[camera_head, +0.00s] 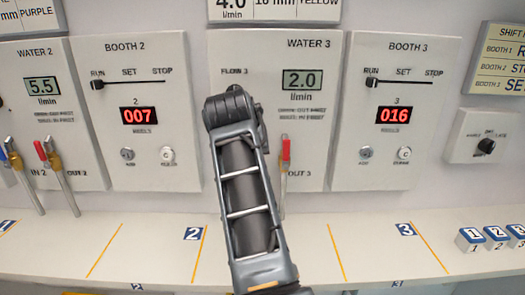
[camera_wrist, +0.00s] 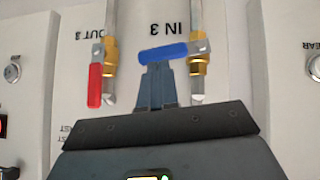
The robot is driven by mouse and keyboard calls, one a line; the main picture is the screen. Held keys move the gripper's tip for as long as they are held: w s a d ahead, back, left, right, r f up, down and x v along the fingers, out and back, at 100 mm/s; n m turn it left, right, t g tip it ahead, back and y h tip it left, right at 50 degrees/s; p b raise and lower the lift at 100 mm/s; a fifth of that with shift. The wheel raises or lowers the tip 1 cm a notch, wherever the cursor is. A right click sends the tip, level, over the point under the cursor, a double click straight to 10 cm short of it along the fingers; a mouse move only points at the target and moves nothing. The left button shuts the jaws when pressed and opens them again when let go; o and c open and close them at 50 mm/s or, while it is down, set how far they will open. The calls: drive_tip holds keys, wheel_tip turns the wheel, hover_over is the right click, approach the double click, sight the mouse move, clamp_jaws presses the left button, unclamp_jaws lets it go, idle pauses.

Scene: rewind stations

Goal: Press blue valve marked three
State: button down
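The blue valve lever (camera_wrist: 163,52) under the upside-down label IN 3 shows in the wrist view. It lies crosswise to its pipe, on a brass fitting (camera_wrist: 198,64). My gripper (camera_wrist: 157,72) has its fingers together, with the tips right at the blue lever. I cannot tell whether they touch it. The red lever (camera_wrist: 95,84) of OUT 3 lies along its pipe on the left. In the head view my arm hides the blue lever and my gripper; the red lever (camera_head: 286,150) shows just right of the arm.
The WATER 3 panel (camera_head: 318,128) reads 2.0 l/min. The BOOTH 3 panel (camera_head: 389,135) stands to its right, with a slider at RUN and a counter at 016. WATER 2 levers (camera_head: 44,150) are at far left. Numbered blocks (camera_head: 496,233) sit on the shelf at right.

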drive_tip(key=shift+d+f+m+y, duration=0.4)
drive_tip(key=shift+d+f+y, duration=0.05)
drive_tip(key=shift+y, duration=0.35)
drive_tip(key=shift+f, duration=0.1)
drive_tip(key=w+r+p+v, duration=0.2)
drive_tip(key=v, duration=1.1)
drive_tip(key=shift+a, duration=0.2)
drive_tip(key=shift+w+r, duration=0.1)
